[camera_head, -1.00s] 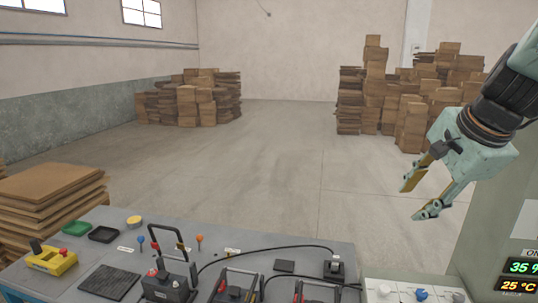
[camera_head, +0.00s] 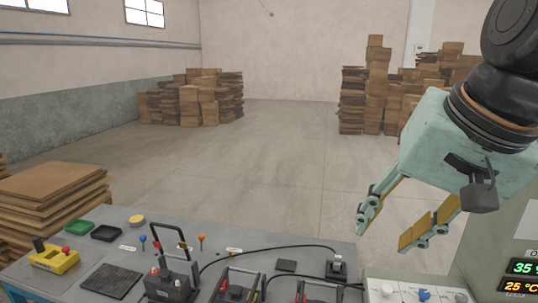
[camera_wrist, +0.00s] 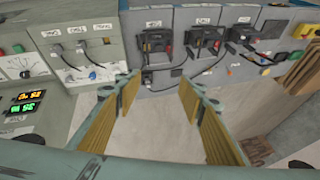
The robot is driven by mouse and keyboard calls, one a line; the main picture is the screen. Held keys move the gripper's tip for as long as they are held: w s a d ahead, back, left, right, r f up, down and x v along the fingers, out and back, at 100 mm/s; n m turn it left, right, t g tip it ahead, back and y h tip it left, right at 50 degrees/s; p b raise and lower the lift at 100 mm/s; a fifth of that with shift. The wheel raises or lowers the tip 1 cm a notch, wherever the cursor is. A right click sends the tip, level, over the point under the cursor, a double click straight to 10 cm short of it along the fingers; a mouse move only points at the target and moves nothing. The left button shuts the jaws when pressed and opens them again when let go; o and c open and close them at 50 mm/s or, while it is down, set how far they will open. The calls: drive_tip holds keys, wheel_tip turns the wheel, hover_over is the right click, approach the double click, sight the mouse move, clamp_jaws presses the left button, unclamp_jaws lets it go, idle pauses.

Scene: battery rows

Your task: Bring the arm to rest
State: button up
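My gripper (camera_head: 402,228) is pale green with yellow-brown finger pads. In the head view it hangs in the air at the right, pointing down and to the left, above the right end of the bench. Its two fingers are apart with nothing between them. In the wrist view the gripper (camera_wrist: 162,92) also shows spread fingers, with bare floor and the bench front between and beyond them. It touches nothing that I can see.
A grey bench (camera_head: 62,282) carries a yellow button box (camera_head: 54,258), a black battery unit (camera_head: 170,285) and cables. A panel with a lit display (camera_head: 524,276) stands at the right. Cardboard stacks (camera_head: 202,100) are far back. The floor between is clear.

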drive_tip(key=s+f+n, duration=0.2)
drive_tip(key=s+f, duration=0.1)
drive_tip(key=s, duration=0.4)
drive_tip(key=s+d+f+n+g+h+b, duration=0.1)
drive_tip(key=s+f+n, duration=0.1)
drive_tip(key=s, duration=0.5)
drive_tip(key=shift+s+d+f+n, duration=0.15)
drive_tip(key=shift+s+f+n, duration=0.05)
drive_tip(key=shift+f+n, duration=0.2)
drive_tip(key=shift+f+b, duration=0.1)
drive_tip(key=shift+b, duration=0.25)
wheel_tip(320, 180, down, 5)
drive_tip(key=b, duration=0.5)
drive_tip(key=shift+f, duration=0.2)
drive_tip(key=shift+f, duration=0.1)
idle(0.4)
wheel_tip(320, 180, down, 5)
drive_tip(key=b, duration=0.5)
drive_tip(key=shift+w, duration=0.1)
idle(0.6)
